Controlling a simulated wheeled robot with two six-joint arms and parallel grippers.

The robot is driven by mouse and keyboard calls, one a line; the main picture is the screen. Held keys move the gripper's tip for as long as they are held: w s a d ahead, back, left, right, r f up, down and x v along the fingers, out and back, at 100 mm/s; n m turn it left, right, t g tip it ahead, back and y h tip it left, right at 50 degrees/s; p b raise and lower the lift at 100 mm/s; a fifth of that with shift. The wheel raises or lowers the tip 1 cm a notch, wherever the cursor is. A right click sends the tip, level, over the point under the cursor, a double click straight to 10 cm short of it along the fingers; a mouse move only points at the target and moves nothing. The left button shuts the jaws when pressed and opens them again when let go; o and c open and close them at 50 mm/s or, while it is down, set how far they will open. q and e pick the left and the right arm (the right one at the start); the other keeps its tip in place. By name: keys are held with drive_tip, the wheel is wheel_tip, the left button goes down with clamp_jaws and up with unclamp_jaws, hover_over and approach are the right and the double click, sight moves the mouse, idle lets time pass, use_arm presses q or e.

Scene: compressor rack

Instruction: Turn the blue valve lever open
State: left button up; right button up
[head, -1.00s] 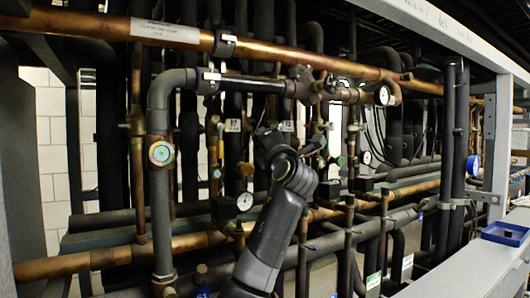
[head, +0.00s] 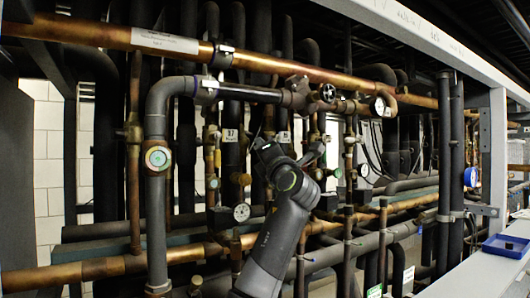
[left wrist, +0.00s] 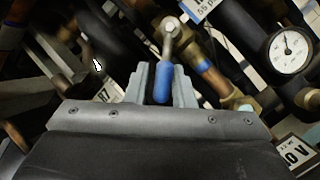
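The blue valve lever (left wrist: 162,82) shows in the left wrist view as a blue-sleeved handle on a metal stem, with its pivot end at the top. My left gripper (left wrist: 161,80) has one pale grey finger on each side of the blue sleeve, close against it, and looks shut on it. In the head view my left arm rises from the bottom centre, with its gripper end (head: 313,156) among the pipes. The lever cannot be made out there, behind the arm and pipes. My right gripper is in neither view.
Copper and black pipes crowd the rack. A white gauge (left wrist: 290,50) and a brass fitting (left wrist: 237,102) sit right of the lever in the left wrist view. A horizontal copper pipe (head: 280,68) runs above my arm. A blue tray (head: 507,246) lies on the ledge at right.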

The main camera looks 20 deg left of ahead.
use_arm(q)
drive_tip(key=shift+o, duration=1.2)
drive_tip(key=shift+w+a, duration=0.1)
drive_tip(key=shift+o, duration=0.3)
drive_tip(key=shift+w+f, duration=0.15)
drive_tip(key=shift+f, duration=0.05)
